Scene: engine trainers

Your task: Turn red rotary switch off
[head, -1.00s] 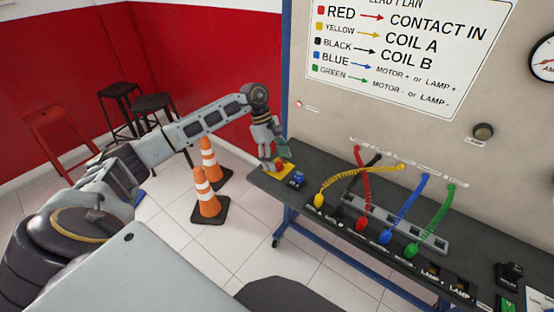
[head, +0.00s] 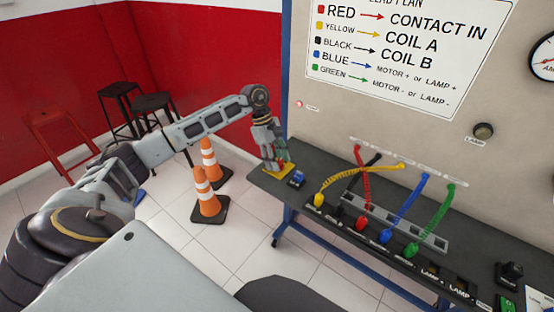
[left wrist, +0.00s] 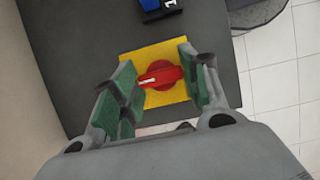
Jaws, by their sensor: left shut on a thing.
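The red rotary switch (left wrist: 163,76) sits on a yellow square plate (left wrist: 153,57) on the dark bench top. Its white pointer mark points left in the left wrist view. In the head view the yellow plate (head: 264,171) shows at the bench's left end, with the knob mostly hidden by the gripper. My left gripper (head: 277,166) is down at the plate. In the left wrist view its green-padded fingers (left wrist: 158,80) stand on either side of the red knob, shut on it. My right gripper is not in view.
A blue switch (head: 297,178) stands just right of the yellow plate. Several coloured leads run along the bench (head: 335,172) further right. Orange cones (head: 208,196) and black stools (head: 152,103) stand on the floor at left. The upright panel (head: 330,125) rises behind the bench.

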